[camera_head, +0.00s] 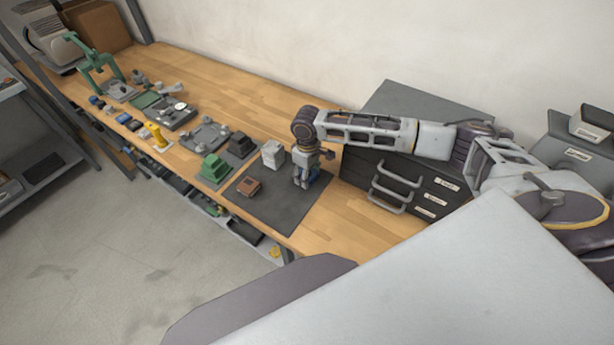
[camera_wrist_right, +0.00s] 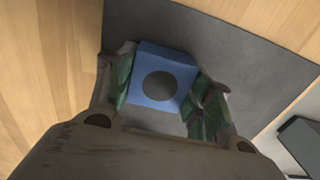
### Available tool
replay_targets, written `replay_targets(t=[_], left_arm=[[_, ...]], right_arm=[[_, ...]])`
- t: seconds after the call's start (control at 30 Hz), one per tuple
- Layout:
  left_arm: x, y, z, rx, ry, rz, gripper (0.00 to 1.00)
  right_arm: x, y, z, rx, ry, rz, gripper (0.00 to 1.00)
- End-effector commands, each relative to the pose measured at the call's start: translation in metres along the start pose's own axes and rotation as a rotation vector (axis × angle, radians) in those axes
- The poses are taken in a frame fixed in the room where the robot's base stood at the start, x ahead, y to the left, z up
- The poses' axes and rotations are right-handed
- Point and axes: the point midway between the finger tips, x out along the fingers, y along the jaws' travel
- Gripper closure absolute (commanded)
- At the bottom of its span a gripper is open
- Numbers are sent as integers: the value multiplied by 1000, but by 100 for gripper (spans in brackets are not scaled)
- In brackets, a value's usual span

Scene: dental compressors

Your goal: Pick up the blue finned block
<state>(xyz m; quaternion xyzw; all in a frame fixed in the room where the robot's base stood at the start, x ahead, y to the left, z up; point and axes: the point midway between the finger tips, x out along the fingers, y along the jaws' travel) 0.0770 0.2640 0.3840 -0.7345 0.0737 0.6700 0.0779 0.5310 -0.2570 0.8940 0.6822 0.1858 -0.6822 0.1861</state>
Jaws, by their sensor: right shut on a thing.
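The blue finned block (camera_wrist_right: 181,76) is between the fingers of my right gripper (camera_wrist_right: 163,98) in the right wrist view. It shows a blue face with a dark round spot. The green finger pads press on its two sides. In the head view my right gripper (camera_head: 304,179) points down over the dark mat (camera_head: 278,212), near its right edge. Only a little of the blue block (camera_head: 311,178) shows there, mostly hidden by the fingers. I cannot tell whether it touches the mat. My left gripper is not in view.
A brown block (camera_head: 249,187) and a white block (camera_head: 272,154) stand on or beside the mat, left of the gripper. A green block (camera_head: 214,168) and a dark block (camera_head: 240,145) stand further left. A grey drawer cabinet (camera_head: 405,180) stands close on the right.

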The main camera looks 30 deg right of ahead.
Motion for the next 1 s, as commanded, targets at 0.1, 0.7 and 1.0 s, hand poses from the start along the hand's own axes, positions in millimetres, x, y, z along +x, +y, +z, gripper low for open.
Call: replay_targets(t=[0.1, 0.7, 1.0], left_arm=[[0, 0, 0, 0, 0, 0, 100], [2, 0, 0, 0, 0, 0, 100], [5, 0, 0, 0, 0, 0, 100]], right_arm=[[0, 0, 0, 0, 0, 0, 76], [-24, 0, 0, 0, 2, 0, 77], [-68, 0, -1, 0, 3, 0, 77]])
